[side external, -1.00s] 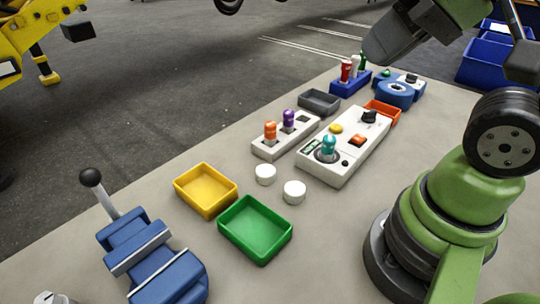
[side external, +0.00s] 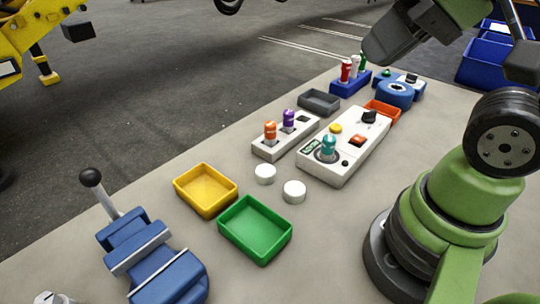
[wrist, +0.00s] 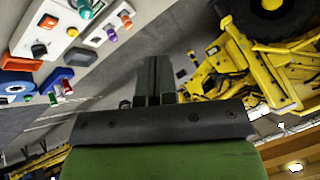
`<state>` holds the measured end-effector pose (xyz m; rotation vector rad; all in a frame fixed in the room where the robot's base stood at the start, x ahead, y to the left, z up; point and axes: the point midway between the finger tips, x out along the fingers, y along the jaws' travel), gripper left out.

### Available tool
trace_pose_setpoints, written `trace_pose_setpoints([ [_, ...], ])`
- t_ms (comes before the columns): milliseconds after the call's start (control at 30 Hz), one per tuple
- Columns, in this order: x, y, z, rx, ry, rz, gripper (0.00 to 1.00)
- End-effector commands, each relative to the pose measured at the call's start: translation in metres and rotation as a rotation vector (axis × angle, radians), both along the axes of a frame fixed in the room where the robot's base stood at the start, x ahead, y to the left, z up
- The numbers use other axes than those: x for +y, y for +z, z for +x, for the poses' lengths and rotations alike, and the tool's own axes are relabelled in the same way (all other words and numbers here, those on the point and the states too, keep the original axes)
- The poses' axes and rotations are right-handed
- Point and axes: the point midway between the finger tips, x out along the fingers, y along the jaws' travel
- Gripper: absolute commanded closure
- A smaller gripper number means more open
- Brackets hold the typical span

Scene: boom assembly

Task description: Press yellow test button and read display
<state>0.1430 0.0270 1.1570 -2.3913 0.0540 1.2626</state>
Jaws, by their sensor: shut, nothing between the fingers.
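The white test box (side external: 347,150) stands on the grey bench right of centre in the side view. Its round yellow button (side external: 336,128) is uncovered, and nothing touches it. The small green display (side external: 311,147) is at its near left corner; its characters are too small to read. A teal connector (side external: 328,147) stands upright in the box. In the wrist view the yellow button (wrist: 72,32) is at upper left. My gripper (wrist: 155,65) is shut and empty, pointing away from the box toward the floor and the yellow machine. I cannot make out its fingertips in the side view.
A white block (side external: 286,137) with orange and purple connectors stands left of the box. Yellow (side external: 206,190) and green (side external: 254,230) trays, two white caps and a blue lever unit (side external: 150,255) are nearer. A blue rack (side external: 350,82) stands behind. Bare bench lies right of the green tray.

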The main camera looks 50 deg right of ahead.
Motion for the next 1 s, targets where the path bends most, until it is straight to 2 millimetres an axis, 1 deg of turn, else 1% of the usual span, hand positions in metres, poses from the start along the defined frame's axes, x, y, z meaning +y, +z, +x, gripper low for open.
trace_pose_setpoints([
  [300,0.0,0.0,0.0,0.002,-0.002,0.003,1.0],
  [367,0.0,-0.001,0.002,0.011,-0.012,0.013,1.0],
  [467,0.0,-0.003,0.01,0.049,-0.052,0.059,1.0],
  [567,-0.003,-0.008,0.025,0.107,-0.129,0.146,1.0],
  [633,-0.007,-0.012,0.039,0.151,-0.203,0.227,1.0],
  [767,-0.023,-0.023,0.069,0.214,-0.366,0.396,1.0],
  [867,-0.042,-0.035,0.091,0.244,-0.503,0.528,1.0],
  [967,-0.067,-0.049,0.11,0.259,-0.65,0.659,1.0],
  [1000,-0.079,-0.056,0.117,0.259,-0.712,0.709,1.0],
])
